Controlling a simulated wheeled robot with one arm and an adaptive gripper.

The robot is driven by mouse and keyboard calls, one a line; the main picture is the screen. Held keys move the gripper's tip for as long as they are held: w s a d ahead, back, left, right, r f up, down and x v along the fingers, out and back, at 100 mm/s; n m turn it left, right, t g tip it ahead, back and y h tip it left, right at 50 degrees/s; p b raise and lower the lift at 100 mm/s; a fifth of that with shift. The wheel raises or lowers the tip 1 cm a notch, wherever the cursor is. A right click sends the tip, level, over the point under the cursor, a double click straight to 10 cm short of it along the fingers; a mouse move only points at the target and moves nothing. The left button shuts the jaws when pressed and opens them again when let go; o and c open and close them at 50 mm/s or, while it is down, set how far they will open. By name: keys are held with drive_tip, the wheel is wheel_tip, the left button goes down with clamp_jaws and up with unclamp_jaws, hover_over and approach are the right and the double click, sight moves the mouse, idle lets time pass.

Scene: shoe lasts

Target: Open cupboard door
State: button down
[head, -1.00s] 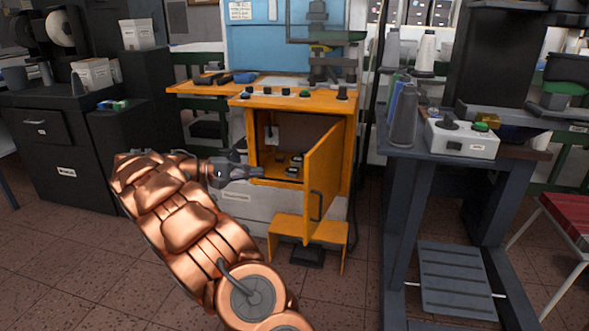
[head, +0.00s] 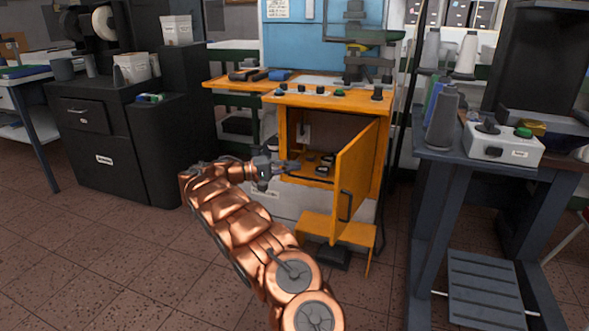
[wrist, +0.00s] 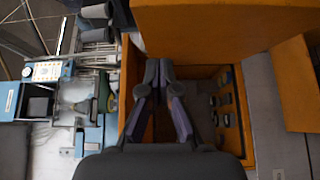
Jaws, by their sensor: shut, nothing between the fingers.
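The orange cupboard (head: 284,131) stands in the middle of the head view. Its door (head: 356,170) is hinged on the right and stands wide open, swung out towards me. A dark handle (head: 345,205) is on the door's outer face. My gripper (head: 296,166) is shut and empty at the left side of the cupboard's opening, apart from the handle. In the wrist view, the fingers of my gripper (wrist: 158,72) come together in front of the dark interior, and the orange door (wrist: 215,28) fills the top. I cannot tell whether the fingers touch the cupboard.
Several small dark items (head: 325,160) lie inside the cupboard. An orange step (head: 337,229) stands below the door. A dark workbench (head: 440,150) with spools and a control box (head: 503,146) is at the right. A black cabinet (head: 120,140) is at the left. The front floor is clear.

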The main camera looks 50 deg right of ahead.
drive_tip(key=s+d+b, duration=0.3)
drive_tip(key=s+d, duration=0.3)
drive_tip(key=s, duration=0.2)
drive_tip(key=shift+d, duration=0.25)
drive_tip(key=shift+s, duration=0.1)
idle(0.4)
